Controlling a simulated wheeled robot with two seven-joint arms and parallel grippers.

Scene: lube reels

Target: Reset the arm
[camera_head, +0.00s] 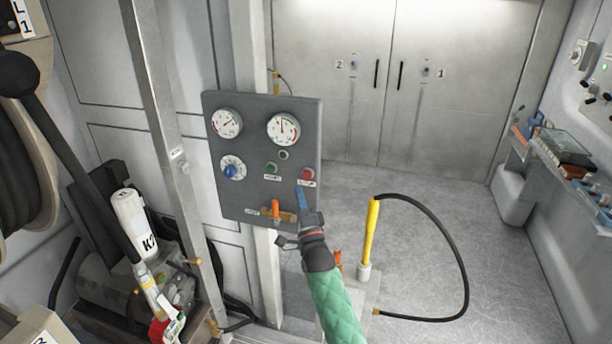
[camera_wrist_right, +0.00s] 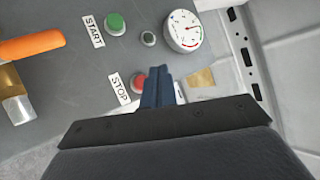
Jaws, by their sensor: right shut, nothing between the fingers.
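My right gripper (camera_head: 301,192) is in front of the lower right part of the grey control panel (camera_head: 245,195). Its blue fingers are shut together with nothing between them. In the wrist view, the closed fingers (camera_wrist_right: 158,75) point at the panel beside the red STOP button (camera_wrist_right: 139,82), partly overlapping it in the picture. I cannot tell whether they touch it. The red button also shows in the head view (camera_head: 307,173), just above the fingertips. My right arm, in a green sleeve, comes up from the bottom. My left gripper is not in view.
The panel bears gauges (camera_head: 283,129), a green START button (camera_head: 271,168), a blue knob (camera_head: 230,171) and an orange-handled valve (camera_head: 276,210). A yellow tool (camera_head: 371,232) with a black hose stands to the right. A metal post (camera_head: 165,150) and reel (camera_head: 22,150) are left. Floor beyond is clear.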

